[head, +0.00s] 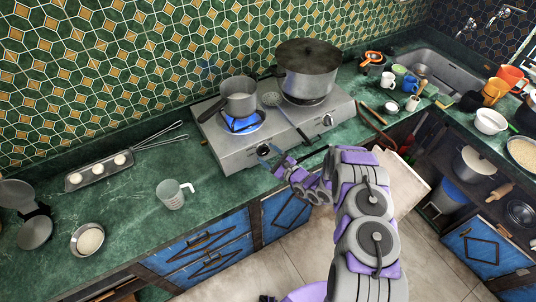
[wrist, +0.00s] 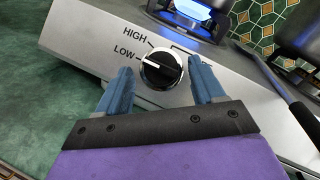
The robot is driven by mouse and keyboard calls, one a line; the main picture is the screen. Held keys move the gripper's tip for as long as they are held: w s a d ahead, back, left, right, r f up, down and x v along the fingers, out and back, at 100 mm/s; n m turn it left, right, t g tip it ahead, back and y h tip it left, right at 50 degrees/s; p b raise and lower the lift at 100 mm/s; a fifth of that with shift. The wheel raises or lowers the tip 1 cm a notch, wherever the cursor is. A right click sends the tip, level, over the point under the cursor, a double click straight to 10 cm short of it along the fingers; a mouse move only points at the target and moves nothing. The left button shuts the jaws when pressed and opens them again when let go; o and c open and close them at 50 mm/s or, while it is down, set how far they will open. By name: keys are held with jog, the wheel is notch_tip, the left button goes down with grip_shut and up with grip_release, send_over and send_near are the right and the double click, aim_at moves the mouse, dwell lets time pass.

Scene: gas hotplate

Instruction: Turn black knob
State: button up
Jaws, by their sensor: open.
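In the wrist view, the black knob (wrist: 161,68) with a silver rim sits on the hotplate's steel front panel. The words HIGH and LOW are printed to its left, and its pale pointer line is turned toward LOW. My gripper (wrist: 160,85) is open, with one blue finger to each side of the knob and slightly short of it, not visibly touching. In the head view, my gripper (head: 270,153) is at the front of the gas hotplate (head: 228,149), by its left burner, and covers the left knob. The right knob (head: 328,120) shows clear. A blue flame (head: 243,122) burns under the saucepan.
A saucepan (head: 239,97) stands on the left burner and a large lidded pot (head: 307,68) on the right one. A slotted spatula (head: 287,115) lies between them, its dark handle overhanging the front near my gripper. A measuring cup (head: 171,195) stands left on the green counter.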

jog(key=shift+w+a, duration=0.2)
jog(key=shift+a, duration=0.15)
jog(key=shift+d, duration=0.15)
jog(key=shift+c, duration=0.4)
jog(key=c, duration=1)
jog(key=shift+o, duration=0.2)
